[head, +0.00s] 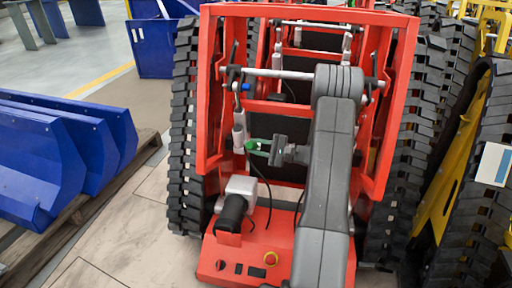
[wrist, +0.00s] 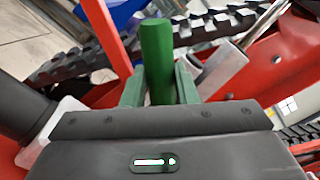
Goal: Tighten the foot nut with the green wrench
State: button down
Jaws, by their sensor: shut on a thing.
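My gripper (wrist: 158,95) is shut on the green wrench (wrist: 157,50), whose thick green bar stands up between the two fingers in the wrist view. In the head view my gripper (head: 268,149) points left, inside the red frame of the tracked carrier, with green showing at its tip. A silver cylinder (head: 239,138) hangs just left of the gripper tip. The foot nut cannot be made out in either view. Whether the wrench touches anything is too small to tell.
The red frame (head: 208,100) and black tracks (head: 184,130) enclose the space around my arm. A silver crossbar (head: 280,74) runs above the gripper. Thin black cables hang below it. Blue panels (head: 50,165) lie on a pallet at left; a yellow tracked carrier (head: 445,185) stands at right.

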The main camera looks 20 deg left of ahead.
jog(key=shift+w+r, duration=0.1)
dwell(0.3)
jog(key=shift+w+a+r+m+p, duration=0.15)
jog(key=shift+w+r+m+p, duration=0.45)
jog(key=shift+p, duration=0.35)
jog(key=shift+w+a+r+m+p, duration=0.1)
jog(key=shift+w+r+m+p, duration=0.4)
jog(key=shift+m+p, duration=0.3)
jog(key=shift+w+a+r+m+p, duration=0.15)
jog(key=shift+w+r+m+p, duration=0.4)
jog(key=shift+p, duration=0.25)
jog(key=shift+f, duration=0.1)
jog(key=shift+w+a+r+m+p, duration=0.1)
jog(key=shift+w+r+m+p, duration=0.35)
jog(key=shift+w+p, duration=0.25)
